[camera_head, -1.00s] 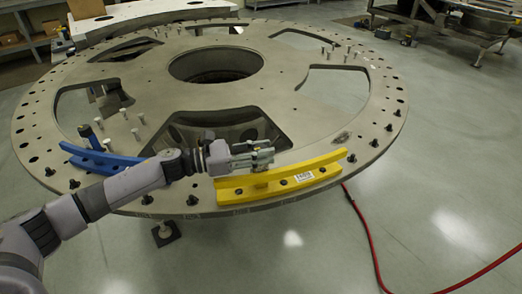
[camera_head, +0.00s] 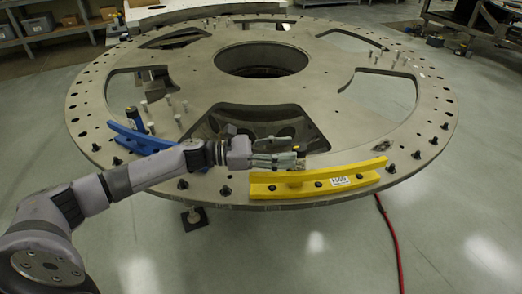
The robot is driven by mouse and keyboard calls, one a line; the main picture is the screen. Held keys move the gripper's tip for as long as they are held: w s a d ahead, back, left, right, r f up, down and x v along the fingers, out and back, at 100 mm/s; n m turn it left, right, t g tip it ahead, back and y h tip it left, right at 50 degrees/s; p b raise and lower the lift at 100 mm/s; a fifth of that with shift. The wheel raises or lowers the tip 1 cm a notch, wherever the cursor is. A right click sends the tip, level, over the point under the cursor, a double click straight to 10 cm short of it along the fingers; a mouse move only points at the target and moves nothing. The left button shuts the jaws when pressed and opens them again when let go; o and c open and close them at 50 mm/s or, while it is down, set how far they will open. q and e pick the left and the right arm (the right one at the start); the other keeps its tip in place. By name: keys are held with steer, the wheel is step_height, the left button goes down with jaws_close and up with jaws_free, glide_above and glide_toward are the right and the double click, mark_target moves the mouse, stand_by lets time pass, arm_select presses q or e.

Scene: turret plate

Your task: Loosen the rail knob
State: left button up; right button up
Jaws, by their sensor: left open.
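A yellow rail (camera_head: 355,173) lies along the near edge of the round metal turret plate (camera_head: 185,75). Several dark knobs or bolts (camera_head: 318,184) show along its front; I cannot tell which one is the rail knob. My left gripper (camera_head: 296,160) reaches in from the left, low over the plate just behind the rail's left half. Its grey fingers are open and point right. A small dark piece (camera_head: 301,152) shows at the fingertips; I cannot tell whether they touch it. My right gripper is not in view.
A blue rail (camera_head: 140,140) lies on the plate left of my arm, with a dark-blue handled tool (camera_head: 134,118) beside it. Bolts and pins stand around the rim. The plate has large cutouts. A red cable (camera_head: 391,235) runs over clear floor at right.

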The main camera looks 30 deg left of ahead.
arm_select(q)
steer(key=v, duration=0.8)
